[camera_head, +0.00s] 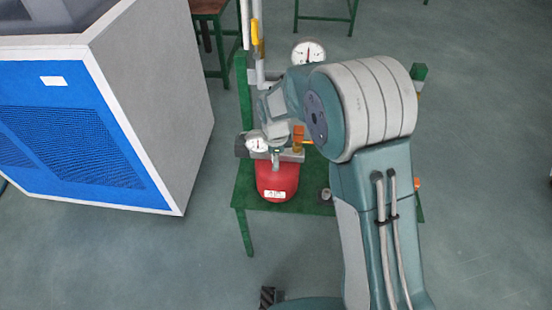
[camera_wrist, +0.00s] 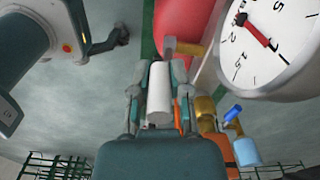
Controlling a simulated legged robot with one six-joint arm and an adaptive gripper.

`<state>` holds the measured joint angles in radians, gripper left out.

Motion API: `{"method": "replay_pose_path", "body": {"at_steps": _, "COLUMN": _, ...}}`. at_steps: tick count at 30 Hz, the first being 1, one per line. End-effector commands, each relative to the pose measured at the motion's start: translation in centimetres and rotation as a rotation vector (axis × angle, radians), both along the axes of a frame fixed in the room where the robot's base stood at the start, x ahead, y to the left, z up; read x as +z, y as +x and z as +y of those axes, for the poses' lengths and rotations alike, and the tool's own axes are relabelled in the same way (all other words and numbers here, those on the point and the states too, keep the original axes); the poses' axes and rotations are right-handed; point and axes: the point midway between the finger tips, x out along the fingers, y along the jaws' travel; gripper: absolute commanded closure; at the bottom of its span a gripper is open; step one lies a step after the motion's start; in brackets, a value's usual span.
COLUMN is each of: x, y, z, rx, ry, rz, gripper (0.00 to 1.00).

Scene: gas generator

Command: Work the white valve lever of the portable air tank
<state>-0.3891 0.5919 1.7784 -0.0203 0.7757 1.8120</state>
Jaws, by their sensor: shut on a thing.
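The white valve lever (camera_wrist: 159,105) shows as a pale cylinder in the middle of the wrist view. My gripper (camera_wrist: 158,78) is shut on it, with one finger on each side. The red air tank (camera_head: 278,182) stands on the green stand in the head view, and part of it shows at the top of the wrist view (camera_wrist: 180,25). A round white gauge (camera_wrist: 265,42) with a red needle is close to the right of my gripper, and it also shows small above the tank (camera_head: 257,144). In the head view my arm hides most of the lever and fingers.
A brass fitting with a blue handle (camera_wrist: 233,115) is close to the right of my gripper. The green stand (camera_head: 243,190) carries pipes, a yellow handle (camera_head: 255,32) and another gauge (camera_head: 308,50). A big blue and grey cabinet (camera_head: 75,125) stands at left. The front floor is open.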

Motion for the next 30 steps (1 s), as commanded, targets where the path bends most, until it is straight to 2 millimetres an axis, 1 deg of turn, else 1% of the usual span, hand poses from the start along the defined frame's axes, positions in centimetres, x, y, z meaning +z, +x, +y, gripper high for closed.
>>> {"method": "replay_pose_path", "body": {"at_steps": 1, "x": -0.4, "y": -0.1, "z": 0.0, "rx": 0.000, "ry": -0.002, "rz": 0.004, "gripper": 1.00}}
{"method": "replay_pose_path", "body": {"at_steps": 2, "x": -0.4, "y": -0.1, "z": 0.0, "rx": 0.000, "ry": -0.001, "rz": 0.004, "gripper": 1.00}}
{"method": "replay_pose_path", "body": {"at_steps": 3, "x": -0.4, "y": -0.1, "z": 0.0, "rx": 0.000, "ry": -0.002, "rz": 0.005, "gripper": 0.58}}
{"method": "replay_pose_path", "body": {"at_steps": 4, "x": -0.4, "y": -0.1, "z": 0.0, "rx": 0.000, "ry": -0.002, "rz": 0.005, "gripper": 0.45}}
{"method": "replay_pose_path", "body": {"at_steps": 5, "x": -0.4, "y": -0.1, "z": 0.0, "rx": 0.000, "ry": -0.001, "rz": 0.005, "gripper": 0.40}}
{"method": "replay_pose_path", "body": {"at_steps": 14, "x": -0.1, "y": -0.1, "z": -0.1, "rx": 0.000, "ry": 0.001, "rz": 0.002, "gripper": 0.40}}
{"method": "replay_pose_path", "body": {"at_steps": 17, "x": 0.2, "y": 0.0, "z": -0.1, "rx": 0.000, "ry": 0.001, "rz": 0.001, "gripper": 0.40}}
{"method": "replay_pose_path", "body": {"at_steps": 20, "x": 1.3, "y": 0.0, "z": 0.0, "rx": 0.000, "ry": 0.002, "rz": -0.001, "gripper": 0.40}}
{"method": "replay_pose_path", "body": {"at_steps": 30, "x": 8.2, "y": 0.1, "z": 0.3, "rx": 0.000, "ry": 0.000, "rz": 0.000, "gripper": 0.40}}
